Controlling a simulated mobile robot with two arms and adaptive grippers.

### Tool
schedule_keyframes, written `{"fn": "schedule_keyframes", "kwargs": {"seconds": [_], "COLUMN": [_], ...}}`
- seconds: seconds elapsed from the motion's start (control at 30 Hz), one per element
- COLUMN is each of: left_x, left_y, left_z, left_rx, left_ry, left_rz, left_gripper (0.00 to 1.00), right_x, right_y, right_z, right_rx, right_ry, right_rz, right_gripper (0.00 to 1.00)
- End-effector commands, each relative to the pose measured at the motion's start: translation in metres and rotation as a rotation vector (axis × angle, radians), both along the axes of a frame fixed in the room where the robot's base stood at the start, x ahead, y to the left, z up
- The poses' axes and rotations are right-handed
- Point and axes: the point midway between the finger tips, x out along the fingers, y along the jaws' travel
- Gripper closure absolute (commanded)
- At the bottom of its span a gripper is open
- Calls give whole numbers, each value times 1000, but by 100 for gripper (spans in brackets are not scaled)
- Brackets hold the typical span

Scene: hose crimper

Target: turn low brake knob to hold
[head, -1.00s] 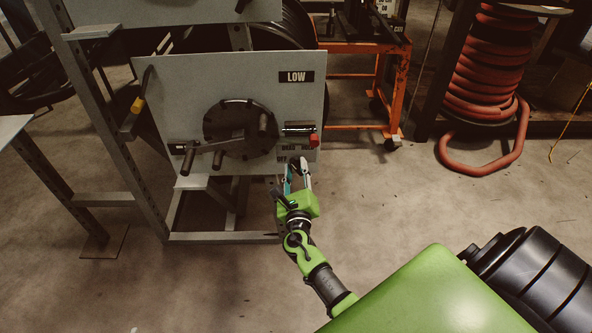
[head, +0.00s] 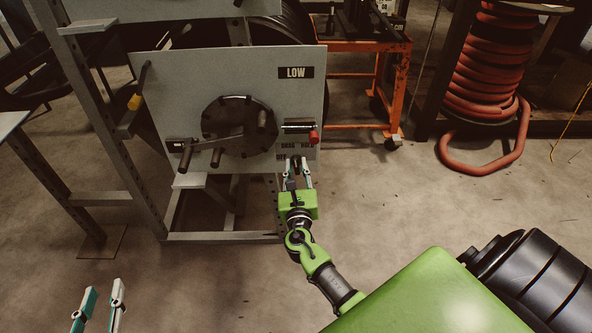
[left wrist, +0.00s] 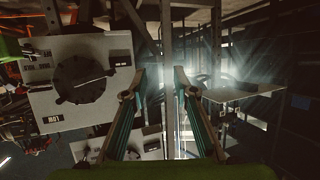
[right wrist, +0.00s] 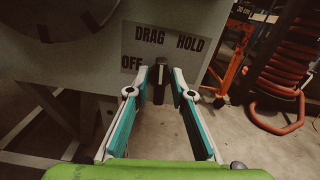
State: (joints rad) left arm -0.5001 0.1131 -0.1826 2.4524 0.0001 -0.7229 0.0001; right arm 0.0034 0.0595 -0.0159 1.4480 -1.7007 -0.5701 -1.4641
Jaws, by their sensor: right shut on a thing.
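The low brake knob (right wrist: 159,82) is a dark knob at the lower right of the grey LOW panel (head: 205,75). My right gripper (right wrist: 161,78) has its fingers on either side of the knob and is shut on it. In the head view the right gripper (head: 297,168) reaches up to the panel's lower right corner. A label plate (right wrist: 165,45) reads OFF, DRAG and HOLD around the knob. The fingers hide part of the knob, and I cannot tell its exact setting. My left gripper (head: 101,296) is open and empty at the lower left, away from the panel.
A red-tipped lever (head: 314,137) sits just above the knob. A round dark hub with crank handles (head: 240,125) is to its left. An orange cart (head: 372,90) and a red hose reel (head: 490,65) stand to the right. The floor in front is clear.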

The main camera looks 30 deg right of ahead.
Motion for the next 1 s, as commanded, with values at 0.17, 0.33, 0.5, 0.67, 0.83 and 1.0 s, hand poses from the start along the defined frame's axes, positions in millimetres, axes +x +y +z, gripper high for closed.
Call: {"fn": "schedule_keyframes", "kwargs": {"seconds": [0.17,0.33,0.5,0.67,0.83,1.0], "left_x": [16,21,15,5,-5,-11], "left_y": [-10,-17,-21,-22,-22,-22], "left_z": [41,86,127,157,177,188], "left_rx": [-51,-103,-153,-192,-220,-234], "left_ry": [-207,-412,-599,-742,-842,-893], "left_rz": [-14,-26,-37,-45,-49,-52], "left_gripper": [74,74,74,74,74,74], "right_x": [-1,-1,-2,-2,-2,-2], "right_y": [-1,-1,-2,-2,-3,-3], "right_z": [-3,-4,-4,-3,-3,-2], "right_rx": [143,275,386,467,524,553], "right_ry": [-88,-167,-235,-285,-319,-337], "right_rz": [1,1,1,0,0,0], "right_gripper": [100,100,100,100,100,100]}}
